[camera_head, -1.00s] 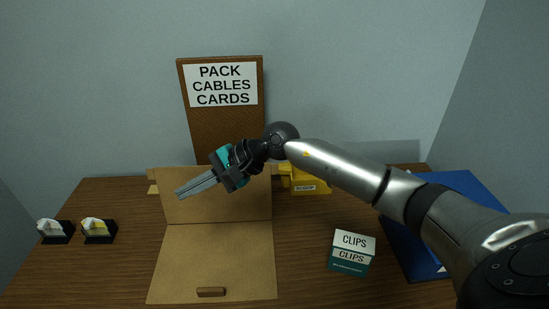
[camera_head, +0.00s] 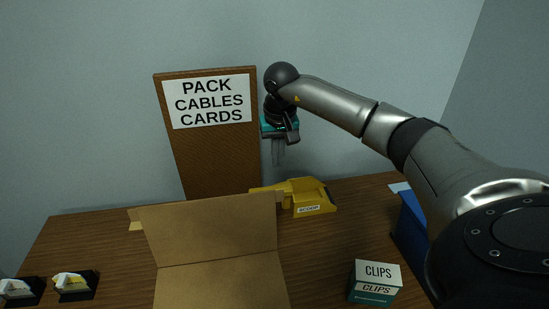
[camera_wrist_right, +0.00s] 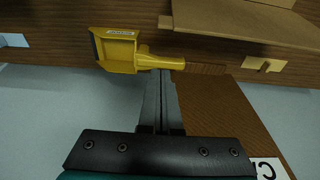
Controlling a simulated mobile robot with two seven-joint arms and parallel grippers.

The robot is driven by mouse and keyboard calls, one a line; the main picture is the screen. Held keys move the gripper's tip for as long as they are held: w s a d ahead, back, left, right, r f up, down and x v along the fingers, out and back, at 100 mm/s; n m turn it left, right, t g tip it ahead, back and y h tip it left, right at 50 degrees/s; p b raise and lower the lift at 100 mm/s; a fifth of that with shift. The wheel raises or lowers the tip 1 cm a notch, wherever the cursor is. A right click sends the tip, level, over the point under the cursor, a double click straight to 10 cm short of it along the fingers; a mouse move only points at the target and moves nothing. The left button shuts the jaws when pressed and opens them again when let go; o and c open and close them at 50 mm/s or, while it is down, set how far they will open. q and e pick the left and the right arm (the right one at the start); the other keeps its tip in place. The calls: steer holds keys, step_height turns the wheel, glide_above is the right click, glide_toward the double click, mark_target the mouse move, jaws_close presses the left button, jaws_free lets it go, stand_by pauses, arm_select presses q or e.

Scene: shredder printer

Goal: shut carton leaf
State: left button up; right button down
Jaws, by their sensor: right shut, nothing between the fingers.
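The brown cardboard carton stands open on the table. Its raised panel (camera_head: 212,230) tilts up at the back, and a flat panel (camera_head: 222,285) spreads in front, cut off by the lower edge of the head view. The back of the raised panel is hidden in the head view; cardboard (camera_wrist_right: 245,22) also shows at the upper right of the wrist view. My right gripper (camera_head: 279,160) is shut and empty, fingers pointing down, behind and above the raised panel's right end, apart from it. It also shows in the wrist view (camera_wrist_right: 162,78). My left gripper is out of view.
A yellow scoop (camera_head: 308,195) lies behind the carton, below my right gripper. A sign board (camera_head: 215,155) stands at the back. A clips box (camera_head: 375,282) and a blue object (camera_head: 411,228) are at right. Two small black holders (camera_head: 76,286) are at left.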

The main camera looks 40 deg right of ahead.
step_height(320, 180, down, 8)
steer(key=w+b, duration=0.1)
steer(key=shift+s+a+r+p, duration=0.2)
steer(key=shift+s+a+r, duration=0.05)
steer(key=shift+s, duration=0.3)
steer(key=shift+s+a+r+p, duration=0.2)
steer(key=shift+s+r, duration=0.05)
steer(key=shift+s, duration=0.35)
steer(key=shift+s+a+r+p, duration=0.2)
steer(key=shift+s+a+r, duration=0.05)
steer(key=shift+s, duration=0.3)
